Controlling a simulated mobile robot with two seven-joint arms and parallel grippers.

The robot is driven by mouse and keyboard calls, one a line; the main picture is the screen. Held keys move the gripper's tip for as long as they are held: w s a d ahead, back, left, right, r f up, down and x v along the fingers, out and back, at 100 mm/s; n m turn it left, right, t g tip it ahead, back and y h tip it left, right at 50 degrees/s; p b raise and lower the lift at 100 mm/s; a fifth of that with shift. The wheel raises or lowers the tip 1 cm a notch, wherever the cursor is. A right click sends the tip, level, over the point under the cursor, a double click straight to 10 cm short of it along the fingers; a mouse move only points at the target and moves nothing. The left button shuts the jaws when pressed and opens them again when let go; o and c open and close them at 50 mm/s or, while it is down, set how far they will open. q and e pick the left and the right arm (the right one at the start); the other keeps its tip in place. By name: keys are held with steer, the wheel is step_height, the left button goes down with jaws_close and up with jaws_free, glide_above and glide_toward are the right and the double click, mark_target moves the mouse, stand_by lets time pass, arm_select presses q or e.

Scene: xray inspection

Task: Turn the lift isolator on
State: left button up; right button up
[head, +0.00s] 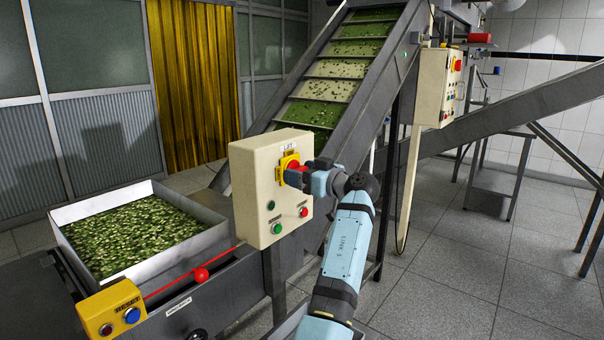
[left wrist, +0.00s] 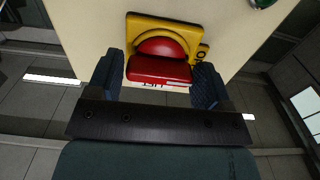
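The lift isolator (head: 288,166) is a red rotary handle on a yellow plate, under a "LIFT" label on the front of a cream control box (head: 258,210). My left gripper (head: 298,174) reaches it from the right. In the left wrist view the yellow plate (left wrist: 165,23) and red handle (left wrist: 159,71) are close in front. My right gripper is out of view.
Green and red buttons sit lower on the box. A tray of green pieces (head: 70,214) stands left, with a red pull cord ball (head: 201,275) and yellow button box (head: 111,309) in front. An inclined conveyor (head: 328,90) rises behind. Open floor (head: 450,270) lies right.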

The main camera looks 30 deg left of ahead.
arm_select(q)
steer(key=c, duration=0.5)
